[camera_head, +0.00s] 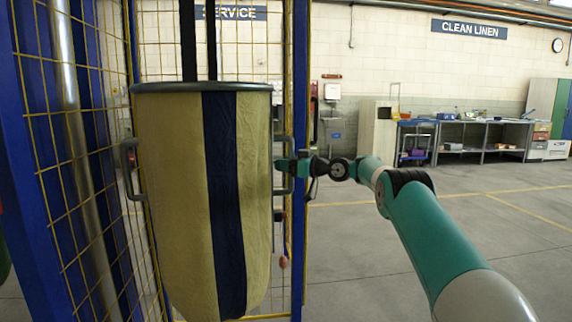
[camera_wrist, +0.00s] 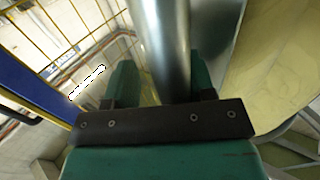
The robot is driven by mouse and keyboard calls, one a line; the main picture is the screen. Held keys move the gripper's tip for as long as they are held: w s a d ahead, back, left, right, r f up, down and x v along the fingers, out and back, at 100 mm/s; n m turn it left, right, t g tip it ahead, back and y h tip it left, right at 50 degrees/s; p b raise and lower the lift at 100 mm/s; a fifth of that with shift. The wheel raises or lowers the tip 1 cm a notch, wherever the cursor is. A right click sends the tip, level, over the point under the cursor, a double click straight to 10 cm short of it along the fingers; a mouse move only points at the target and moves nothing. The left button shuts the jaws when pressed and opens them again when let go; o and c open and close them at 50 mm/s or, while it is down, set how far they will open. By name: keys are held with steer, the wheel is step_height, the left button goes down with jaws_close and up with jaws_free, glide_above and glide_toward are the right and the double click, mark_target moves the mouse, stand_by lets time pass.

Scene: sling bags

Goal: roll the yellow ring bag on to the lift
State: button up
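The yellow ring bag (camera_head: 172,190) is a tall pale-yellow sack with a dark blue stripe and a grey top ring. It fills the left of the head view and shows at the right of the wrist view (camera_wrist: 280,70). A side handle (camera_head: 277,165) stands out on its right. My gripper (camera_head: 285,168) is at this handle. In the wrist view, a grey metal bar (camera_wrist: 165,45) passes between the fingers (camera_wrist: 158,82), with a gap visible at the left finger. The lift cannot be told for certain; a blue-framed cage (camera_head: 299,90) with yellow mesh surrounds the bag.
Two dark vertical straps or bars (camera_head: 211,40) rise above the bag. A metal pole (camera_head: 80,130) and another handle (camera_head: 130,168) are at left. Open grey floor (camera_head: 400,240) lies to the right, with a bench (camera_head: 480,125) and trolley (camera_head: 415,140) far back.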

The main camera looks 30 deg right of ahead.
steer(key=shift+a, duration=0.1)
steer(key=b+v, duration=0.3)
steer(key=v, duration=1.4)
steer(key=shift+s, duration=0.1)
stand_by(0.7)
